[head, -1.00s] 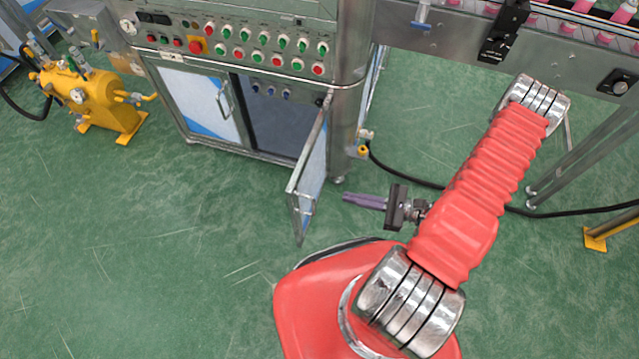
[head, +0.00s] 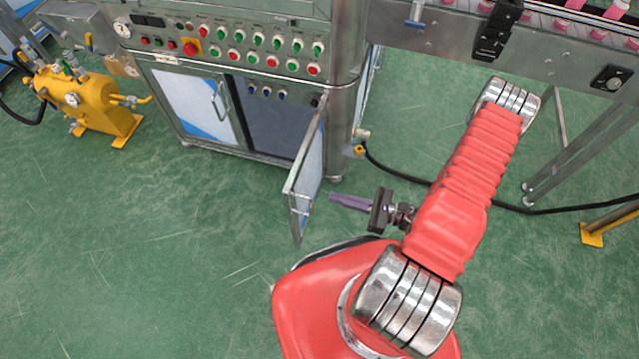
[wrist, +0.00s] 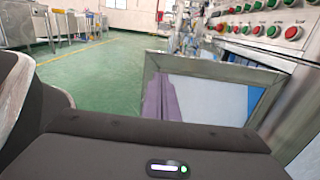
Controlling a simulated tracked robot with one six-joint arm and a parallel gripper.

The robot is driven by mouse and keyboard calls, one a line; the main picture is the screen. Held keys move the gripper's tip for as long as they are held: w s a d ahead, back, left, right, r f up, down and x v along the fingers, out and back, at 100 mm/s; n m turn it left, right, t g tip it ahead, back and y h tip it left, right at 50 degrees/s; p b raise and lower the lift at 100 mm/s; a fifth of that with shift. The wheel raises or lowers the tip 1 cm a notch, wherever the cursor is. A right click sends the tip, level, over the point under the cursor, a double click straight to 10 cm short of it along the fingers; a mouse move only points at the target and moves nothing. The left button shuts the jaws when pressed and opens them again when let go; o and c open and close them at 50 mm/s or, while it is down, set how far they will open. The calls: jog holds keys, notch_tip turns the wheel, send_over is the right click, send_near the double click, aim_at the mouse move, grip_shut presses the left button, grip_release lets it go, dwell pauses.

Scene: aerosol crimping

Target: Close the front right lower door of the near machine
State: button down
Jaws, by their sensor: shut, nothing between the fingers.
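The near machine (head: 230,45) is a metal cabinet with a button panel. Its front right lower door (head: 307,170) stands swung open, its metal frame and pale panel jutting out toward me. The door also shows in the wrist view (wrist: 205,88), ahead of my fingers. My gripper (head: 335,199) has purple fingers and is shut and empty, just right of the open door's outer face. A small gap seems to show between the fingertips and the door in the head view. The fingers appear in the wrist view (wrist: 160,98) in front of the door panel.
The left lower door (head: 192,103) is closed. A yellow tank (head: 90,105) stands at the left. A conveyor (head: 540,45) runs at the upper right, with a black cable (head: 410,179) on the floor below. Green floor in front of the machine is clear.

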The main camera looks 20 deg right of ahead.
aim_at(293, 186)
jog(key=shift+x, duration=5.45)
